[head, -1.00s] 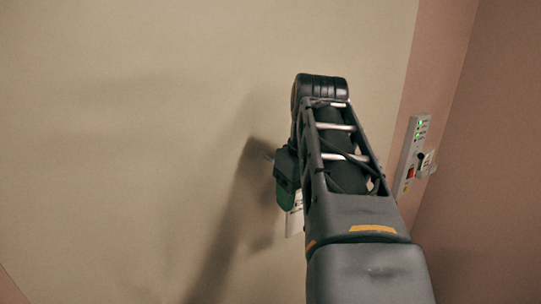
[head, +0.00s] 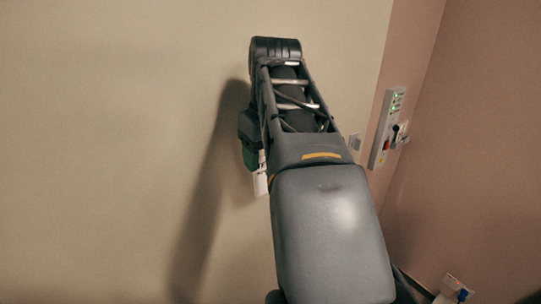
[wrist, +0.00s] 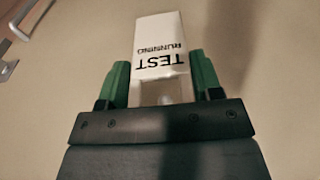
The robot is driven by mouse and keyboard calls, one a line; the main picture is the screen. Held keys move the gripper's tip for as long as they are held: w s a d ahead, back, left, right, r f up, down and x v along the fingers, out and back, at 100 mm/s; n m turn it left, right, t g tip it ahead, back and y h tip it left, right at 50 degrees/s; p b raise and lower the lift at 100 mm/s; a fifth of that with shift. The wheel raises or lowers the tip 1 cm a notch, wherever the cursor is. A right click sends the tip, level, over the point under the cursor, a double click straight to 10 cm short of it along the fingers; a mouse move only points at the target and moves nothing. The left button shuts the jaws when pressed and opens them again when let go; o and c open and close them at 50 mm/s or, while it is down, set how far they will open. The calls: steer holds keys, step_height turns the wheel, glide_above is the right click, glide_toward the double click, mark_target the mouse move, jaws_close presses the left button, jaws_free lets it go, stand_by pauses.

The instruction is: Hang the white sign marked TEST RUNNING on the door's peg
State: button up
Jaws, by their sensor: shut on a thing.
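The white sign (wrist: 160,50) is in my gripper (wrist: 162,75), between its two green fingers in the wrist view. Its black words TEST RUNNING appear upside down there. In the head view only a white edge of the sign (head: 260,180) shows beside my arm, below the dark and green gripper (head: 250,150). The pale door surface (head: 100,130) fills the left and middle. I cannot make out the peg in either current view.
A wall panel (head: 387,128) with green lights and a red part is on the pinkish wall, right of my arm. A metal handle-like bar (wrist: 30,17) is at the wrist view's top left. A small white object (head: 455,288) is at the head view's lower right.

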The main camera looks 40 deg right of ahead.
steer(key=shift+w+d+f+p, duration=0.1)
steer(key=shift+w+d+p, duration=0.1)
steer(key=shift+w, duration=0.7)
steer(key=shift+w+d+p, duration=0.1)
steer(key=shift+w+p, duration=0.1)
steer(key=shift+w, duration=0.65)
steer(key=shift+f, duration=0.15)
steer(key=shift+w+f, duration=0.1)
steer(key=shift+f, duration=0.15)
steer(key=o, duration=1)
